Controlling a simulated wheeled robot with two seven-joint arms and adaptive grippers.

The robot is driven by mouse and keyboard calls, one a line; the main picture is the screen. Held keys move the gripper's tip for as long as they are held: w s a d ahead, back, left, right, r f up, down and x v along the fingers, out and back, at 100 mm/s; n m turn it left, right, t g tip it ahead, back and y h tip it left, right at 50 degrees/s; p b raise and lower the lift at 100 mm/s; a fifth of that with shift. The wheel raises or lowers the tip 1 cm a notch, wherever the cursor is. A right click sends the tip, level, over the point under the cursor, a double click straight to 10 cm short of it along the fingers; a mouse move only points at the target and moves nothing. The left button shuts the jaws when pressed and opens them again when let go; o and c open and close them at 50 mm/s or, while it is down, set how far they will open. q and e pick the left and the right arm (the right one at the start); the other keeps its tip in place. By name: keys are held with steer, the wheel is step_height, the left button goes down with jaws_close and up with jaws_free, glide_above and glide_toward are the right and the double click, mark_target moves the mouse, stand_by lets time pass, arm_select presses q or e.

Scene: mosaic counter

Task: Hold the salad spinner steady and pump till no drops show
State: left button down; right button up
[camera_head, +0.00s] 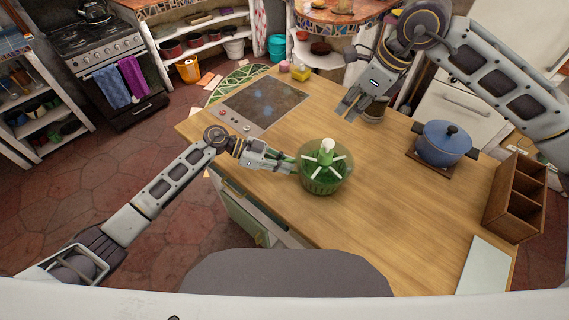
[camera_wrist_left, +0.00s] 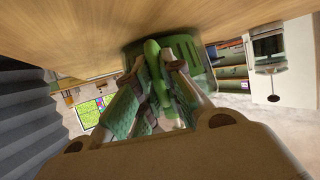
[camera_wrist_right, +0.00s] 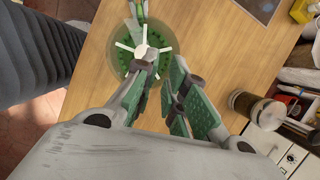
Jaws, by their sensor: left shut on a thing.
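The green salad spinner (camera_head: 325,178) stands upright on the wooden counter, with a clear lid, white spokes and a pale pump knob (camera_head: 327,146) on top. My left gripper (camera_head: 292,165) reaches in from the left and is shut on the spinner's green side handle, which shows between its fingers in the left wrist view (camera_wrist_left: 155,75). My right gripper (camera_head: 347,108) is above the counter, behind and right of the spinner. It is open and empty, its fingers apart in the right wrist view (camera_wrist_right: 165,88). I cannot tell whether drops show inside the spinner.
A blue pot (camera_head: 444,143) on a wooden trivet stands at the right, beside a wooden divided box (camera_head: 515,196). A dark cooktop (camera_head: 262,103) lies at the left back. A glass jar (camera_wrist_right: 266,113) stands near the counter's back edge. A pale board (camera_head: 484,266) lies front right.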

steer(key=shift+w+r, duration=0.15)
steer(key=shift+r, duration=0.2)
jaws_close()
steer(key=shift+a+r+n+h, duration=0.65)
steer(key=shift+a+r, duration=1.9)
steer(key=shift+a, duration=0.55)
step_height(320, 180, down, 6)
steer(key=d+m+g+h, duration=0.2)
steer(key=m, duration=1.3)
steer(key=shift+s+d, duration=0.4)
steer(key=shift+s, duration=0.05)
